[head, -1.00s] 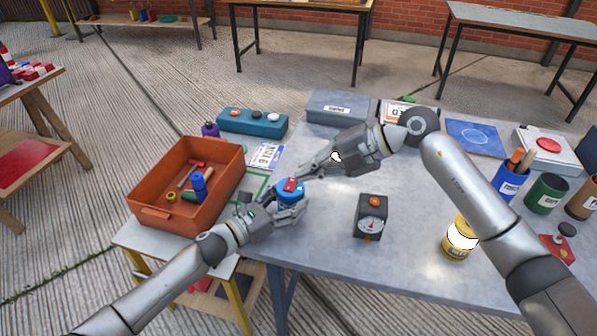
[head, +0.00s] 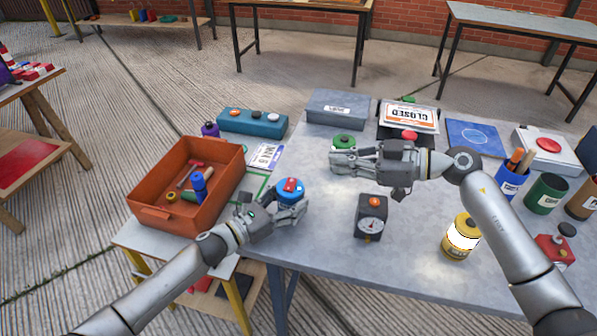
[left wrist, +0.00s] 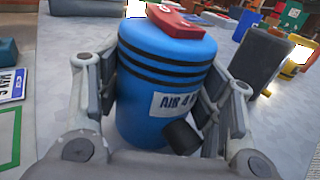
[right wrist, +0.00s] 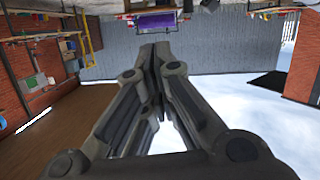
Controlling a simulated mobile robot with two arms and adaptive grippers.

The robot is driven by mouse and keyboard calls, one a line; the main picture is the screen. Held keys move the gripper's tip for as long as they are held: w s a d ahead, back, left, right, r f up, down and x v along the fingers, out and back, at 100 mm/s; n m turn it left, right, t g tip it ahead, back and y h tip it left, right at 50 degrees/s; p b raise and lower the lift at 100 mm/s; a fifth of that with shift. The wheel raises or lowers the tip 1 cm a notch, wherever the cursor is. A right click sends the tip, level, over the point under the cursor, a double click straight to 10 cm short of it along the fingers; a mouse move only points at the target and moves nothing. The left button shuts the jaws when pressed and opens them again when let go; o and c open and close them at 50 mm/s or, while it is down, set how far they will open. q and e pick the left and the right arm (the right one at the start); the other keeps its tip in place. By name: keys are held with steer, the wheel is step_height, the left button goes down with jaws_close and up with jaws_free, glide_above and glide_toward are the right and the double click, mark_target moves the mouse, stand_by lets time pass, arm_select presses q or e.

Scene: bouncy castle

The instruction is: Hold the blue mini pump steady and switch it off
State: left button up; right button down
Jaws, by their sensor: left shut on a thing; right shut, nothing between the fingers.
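The blue mini pump (head: 290,196) stands upright at the left edge of the grey table, with a red switch (head: 291,184) on top. My left gripper (head: 274,212) is shut around the pump's sides. In the left wrist view the pump (left wrist: 160,85) sits between the two fingers, showing black bands, a partly hidden "AIR" label, a dark nozzle and the red switch (left wrist: 176,20). I cannot tell the switch's position. My right gripper (head: 338,163) is shut and empty, to the right of and behind the pump, apart from it; its closed fingers (right wrist: 160,60) show in the right wrist view.
A black gauge box (head: 370,217) stands right of the pump. An orange bin (head: 160,217) with tools is at the left. A green round object (head: 344,140) lies just behind my right gripper. A yellow can (head: 460,240) and containers stand at the right.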

glide_above(299, 185)
steer(key=shift+s+a+f, duration=0.1)
steer(key=shift+s+f, duration=0.1)
steer(key=shift+f, duration=0.4)
steer(key=shift+s+f, duration=0.2)
steer(key=shift+f, duration=0.35)
steer(key=f, duration=0.3)
steer(key=shift+w+f, duration=0.15)
steer(key=shift+w, duration=0.05)
steer(key=shift+f, duration=0.4)
steer(key=shift+w+f+m, duration=0.2)
steer(key=shift+f+m, duration=0.15)
steer(key=shift+m, duration=0.05)
